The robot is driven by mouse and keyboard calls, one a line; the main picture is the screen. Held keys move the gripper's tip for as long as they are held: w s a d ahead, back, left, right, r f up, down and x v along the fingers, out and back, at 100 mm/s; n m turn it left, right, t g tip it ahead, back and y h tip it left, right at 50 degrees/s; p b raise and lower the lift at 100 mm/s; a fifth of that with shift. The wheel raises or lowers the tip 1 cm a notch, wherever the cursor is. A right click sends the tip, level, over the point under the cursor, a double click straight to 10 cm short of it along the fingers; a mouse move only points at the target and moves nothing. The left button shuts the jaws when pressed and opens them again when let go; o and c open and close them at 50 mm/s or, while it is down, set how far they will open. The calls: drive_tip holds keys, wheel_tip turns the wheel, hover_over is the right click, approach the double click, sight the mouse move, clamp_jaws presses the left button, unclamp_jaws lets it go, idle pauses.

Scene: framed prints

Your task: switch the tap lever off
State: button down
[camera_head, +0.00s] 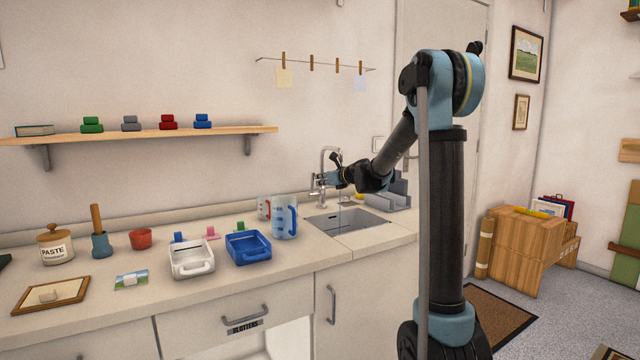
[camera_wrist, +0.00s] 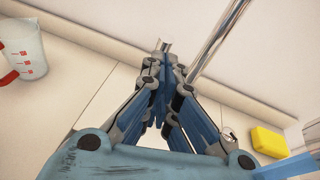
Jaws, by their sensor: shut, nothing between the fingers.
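The chrome tap (camera_head: 324,158) stands at the back of the sink (camera_head: 348,220), with a curved spout. My gripper (camera_head: 320,180) is at the tap, in front of its lower body, with the fingers closed together and empty. In the wrist view the shut fingertips (camera_wrist: 167,62) point at a small pale metal end (camera_wrist: 164,44), probably the lever; I cannot tell whether they touch it. The chrome spout pipe (camera_wrist: 220,38) rises just right of the fingers. The lever is mostly hidden in the head view. A thin pale line under the spout may be water.
A jug with a blue handle (camera_head: 285,220) and a red-marked jug (camera_wrist: 22,48) stand left of the sink. A blue tray (camera_head: 248,247) and white tray (camera_head: 192,258) are farther left. A yellow sponge (camera_wrist: 267,141) lies right of my gripper. A grey rack (camera_head: 392,196) stands beyond the sink.

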drive_tip(key=w+r+v, duration=0.1)
drive_tip(key=r+v, duration=0.1)
drive_tip(key=v, duration=1)
drive_tip(key=s+a+f+n+t+h, duration=0.3)
drive_tip(key=s+f+n+t+h, duration=0.15)
drive_tip(key=n, duration=0.85)
drive_tip(key=a+r+x, duration=0.1)
drive_tip(key=x, duration=1.2)
drive_tip(key=shift+w+a+f+g+y, duration=0.25)
drive_tip(key=shift+g+y, duration=0.1)
drive_tip(key=shift+y, duration=0.1)
drive_tip(key=shift+d, duration=0.1)
